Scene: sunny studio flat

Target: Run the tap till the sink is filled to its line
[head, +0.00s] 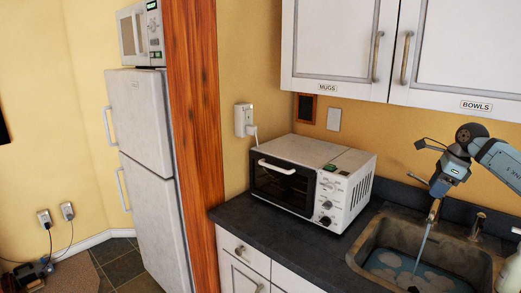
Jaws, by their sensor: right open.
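The sink (366,243) is a worn brownish basin set in the dark counter at the lower right, cut off by the bottom edge. Bluish water with pale foam patches (408,268) lies in it. A thin pale-blue stream (422,243) falls from the brassy tap spout (435,211), so the tap appears to be running. I cannot make out the fill line. My right gripper (414,160) is open and empty above the tap, its fingers spread towards the left. The gripper's body overlaps the top of the tap, and I cannot tell whether they touch. My left gripper is out of view.
A white toaster oven (313,180) stands on the dark counter (250,217) left of the sink. White cupboards labelled MUGS (330,45) and BOWLS (455,60) hang above. A dark metal fitting (478,225) stands at the sink's back. A fridge (148,165) is left.

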